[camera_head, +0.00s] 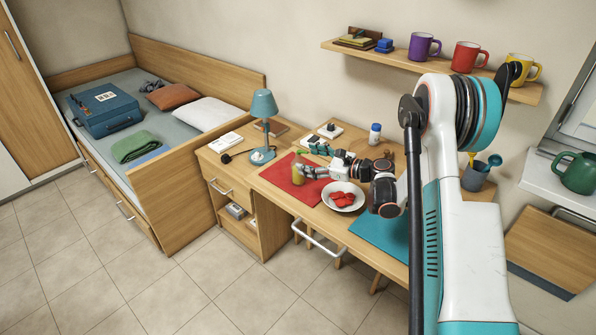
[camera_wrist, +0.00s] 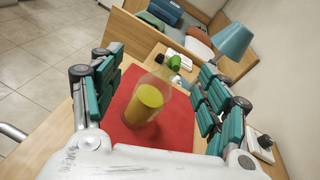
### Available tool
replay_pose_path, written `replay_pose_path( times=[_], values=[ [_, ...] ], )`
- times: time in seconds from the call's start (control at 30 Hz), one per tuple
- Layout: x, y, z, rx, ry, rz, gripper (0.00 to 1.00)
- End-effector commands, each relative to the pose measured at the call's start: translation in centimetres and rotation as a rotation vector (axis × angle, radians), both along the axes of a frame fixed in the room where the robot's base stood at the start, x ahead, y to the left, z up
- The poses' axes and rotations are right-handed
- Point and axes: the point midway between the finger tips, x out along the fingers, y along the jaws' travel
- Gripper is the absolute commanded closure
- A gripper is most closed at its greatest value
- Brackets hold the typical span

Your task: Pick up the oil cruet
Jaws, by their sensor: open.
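In the head view the cruet (camera_head: 298,172) stands on the red mat (camera_head: 290,192) near the desk's left part. My gripper (camera_wrist: 160,88) is open, with teal-padded fingers on either side of the cruet in the wrist view. The cruet shows between the fingers, with a visible gap on each side. In the head view my gripper (camera_head: 310,160) is just right of the cruet and partly overlaps it.
A white bowl with red pieces (camera_head: 343,196) stands just right of the mat. A teal mat (camera_head: 385,235) lies at right. A shelf with mugs (camera_head: 425,60) hangs above.

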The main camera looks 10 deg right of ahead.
Motion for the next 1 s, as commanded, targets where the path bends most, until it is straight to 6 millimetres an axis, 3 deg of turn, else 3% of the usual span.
replay_pose_path(
  times=[0.1,0.33,0.77,1.0],
  values=[
    [0.3,-1.3,-3.0,0.132,0.033,-0.019,0.31],
    [0.0,-2.6,-5.9,0.286,0.069,-0.033,0.31],
    [2.0,-0.5,-6.3,0.31,0.076,-0.032,0.31],
    [4.2,1.9,-6.0,0.308,0.075,-0.032,0.31]
  ],
)
